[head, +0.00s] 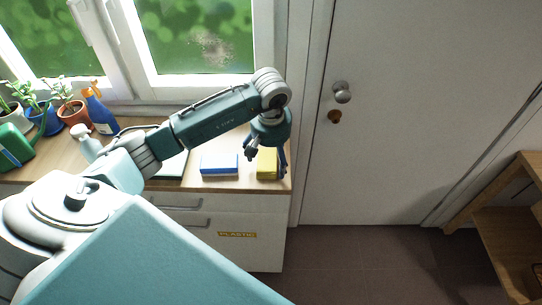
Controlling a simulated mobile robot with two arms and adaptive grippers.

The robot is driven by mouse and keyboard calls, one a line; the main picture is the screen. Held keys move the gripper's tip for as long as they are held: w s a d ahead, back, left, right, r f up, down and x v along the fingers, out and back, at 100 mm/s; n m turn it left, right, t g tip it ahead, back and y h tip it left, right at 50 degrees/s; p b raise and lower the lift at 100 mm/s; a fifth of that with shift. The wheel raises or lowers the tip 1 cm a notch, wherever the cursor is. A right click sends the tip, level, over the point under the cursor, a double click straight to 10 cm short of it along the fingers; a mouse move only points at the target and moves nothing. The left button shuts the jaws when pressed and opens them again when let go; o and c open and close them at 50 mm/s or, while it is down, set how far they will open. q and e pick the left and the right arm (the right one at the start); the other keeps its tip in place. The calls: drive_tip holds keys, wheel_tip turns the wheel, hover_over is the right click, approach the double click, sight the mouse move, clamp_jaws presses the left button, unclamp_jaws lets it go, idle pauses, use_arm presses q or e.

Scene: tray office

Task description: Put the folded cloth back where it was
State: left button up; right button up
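A yellow block-like item (267,162), which may be the folded cloth, lies near the right end of the wooden counter (192,184). A flat item with a pale top and blue front edge (219,165) lies just to its left; I cannot tell for sure which one is the cloth. My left gripper (266,156) points down over the yellow item. Its fingers are apart, one on the left side and one on the right side of it, with a gap visible on the left. The gripper's body hides the item's back part. My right gripper is out of view.
Potted plants (70,108), a blue spray bottle with an orange top (99,111) and a green watering can (14,147) stand at the counter's left. A dark-edged flat thing (172,171) is partly hidden by my arm. A closed door (410,110) and wooden shelf (502,235) are right.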

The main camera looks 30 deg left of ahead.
sight(271, 164)
use_arm(q)
drive_tip(key=shift+r, duration=0.4)
wheel_tip(271, 164, up, 11)
drive_tip(key=s+b, duration=0.1)
drive_tip(key=b, duration=0.2)
drive_tip(key=shift+s+d+r, duration=0.2)
drive_tip(key=shift+s+d, duration=0.1)
drive_tip(key=shift+d, duration=0.15)
